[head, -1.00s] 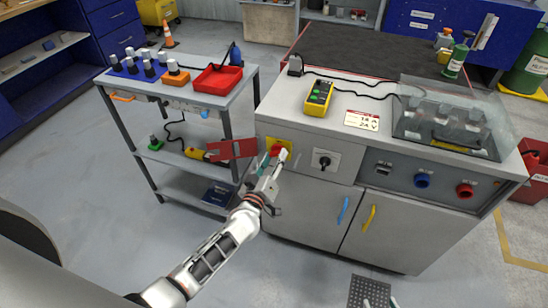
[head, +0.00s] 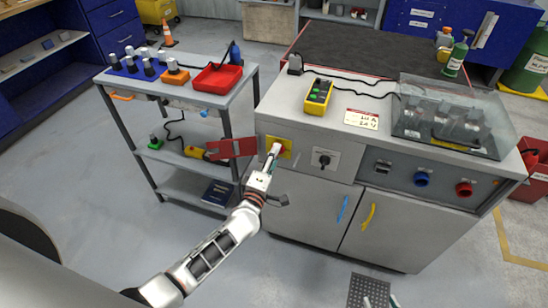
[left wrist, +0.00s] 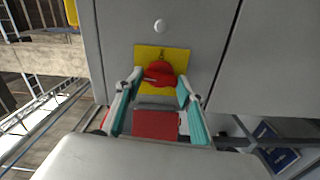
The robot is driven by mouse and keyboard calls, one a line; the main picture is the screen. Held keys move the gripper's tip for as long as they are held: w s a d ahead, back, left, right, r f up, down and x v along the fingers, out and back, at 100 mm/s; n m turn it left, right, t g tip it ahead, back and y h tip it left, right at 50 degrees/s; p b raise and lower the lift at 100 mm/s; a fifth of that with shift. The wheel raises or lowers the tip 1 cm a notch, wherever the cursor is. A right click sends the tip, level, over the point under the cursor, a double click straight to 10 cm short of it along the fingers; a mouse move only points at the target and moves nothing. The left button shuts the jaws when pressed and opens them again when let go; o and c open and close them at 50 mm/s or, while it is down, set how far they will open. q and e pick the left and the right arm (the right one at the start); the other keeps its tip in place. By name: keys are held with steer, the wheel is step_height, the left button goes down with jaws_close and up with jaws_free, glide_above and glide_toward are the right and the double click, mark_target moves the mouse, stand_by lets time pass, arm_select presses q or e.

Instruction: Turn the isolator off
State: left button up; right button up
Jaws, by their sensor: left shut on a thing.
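The isolator is a yellow plate (head: 285,147) on the left front of the grey cabinet. Its red handle (left wrist: 159,74) shows in the left wrist view, lying roughly across the plate, and is hidden in the head view. My left gripper (head: 273,153) is at the plate, and its teal-padded fingers are shut on the handle's sides.
A black rotary switch (head: 324,160) sits right of the isolator. Blue (head: 343,209) and yellow (head: 369,216) door handles are below. A trolley (head: 179,90) stands close on the left. A yellow tester (head: 319,96) lies on the cabinet top.

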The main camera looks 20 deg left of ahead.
arm_select(q)
steer(key=shift+n, duration=0.6)
steer(key=o, duration=1.1)
steer(key=shift+s, duration=0.1)
steer(key=s, duration=1.2)
steer(key=shift+a, duration=0.2)
